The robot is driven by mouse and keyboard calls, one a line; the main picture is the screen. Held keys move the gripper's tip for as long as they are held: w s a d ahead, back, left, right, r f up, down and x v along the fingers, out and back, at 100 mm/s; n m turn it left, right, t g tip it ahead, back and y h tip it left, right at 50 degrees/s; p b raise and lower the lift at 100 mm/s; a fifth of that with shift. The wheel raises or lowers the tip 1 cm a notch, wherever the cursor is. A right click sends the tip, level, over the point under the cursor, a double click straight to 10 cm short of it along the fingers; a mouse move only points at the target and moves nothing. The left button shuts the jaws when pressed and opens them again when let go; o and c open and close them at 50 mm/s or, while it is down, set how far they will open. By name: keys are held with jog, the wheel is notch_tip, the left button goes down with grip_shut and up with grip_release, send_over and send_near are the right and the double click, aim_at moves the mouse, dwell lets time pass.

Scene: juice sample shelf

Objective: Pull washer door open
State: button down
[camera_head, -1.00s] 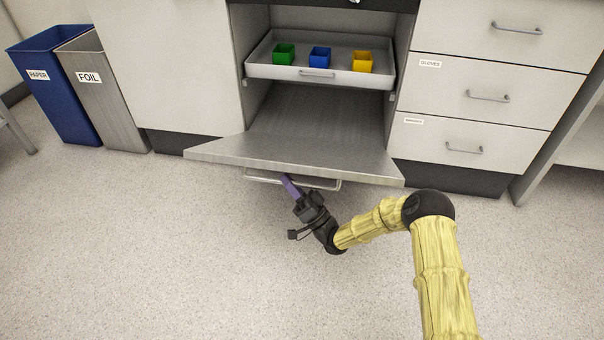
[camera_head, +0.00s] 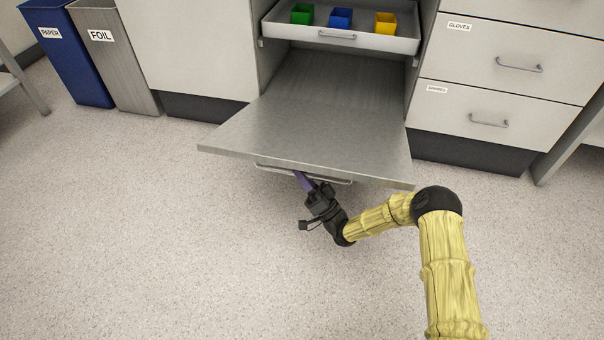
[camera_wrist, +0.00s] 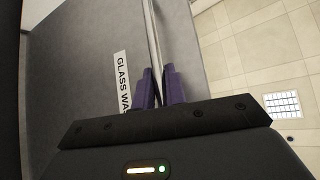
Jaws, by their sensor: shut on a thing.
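The washer door (camera_head: 315,135) is a grey metal panel hinged at its bottom edge. It is swung down and lies nearly level, its inner face up, in front of the open cabinet. Its bar handle (camera_head: 335,181) shows below the front edge. My gripper (camera_head: 302,180) is under that edge, its purple fingers at the handle, partly hidden by the door. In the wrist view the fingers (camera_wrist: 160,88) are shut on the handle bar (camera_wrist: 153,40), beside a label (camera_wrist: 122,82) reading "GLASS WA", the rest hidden.
A pulled-out tray (camera_head: 340,39) above the door holds a green bin (camera_head: 302,14), a blue bin (camera_head: 340,18) and a yellow bin (camera_head: 386,22). Drawers (camera_head: 490,118) stand at right. Paper (camera_head: 75,60) and foil (camera_head: 118,60) bins stand at left. The floor in front is clear.

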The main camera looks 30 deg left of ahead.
jog(key=c, duration=1.5)
grip_release()
jog(key=shift+w+r, duration=0.1)
jog(key=shift+w, duration=0.1)
jog(key=shift+o, duration=0.2)
jog(key=shift+s, duration=0.2)
jog(key=shift+w+d+f+p, duration=0.1)
jog(key=shift+d+f+p, duration=0.25)
jog(key=shift+d, duration=0.15)
jog(key=p+v, duration=0.5)
jog(key=v, duration=1.1)
jog(key=shift+d+f, duration=0.15)
jog(key=shift+f, duration=0.05)
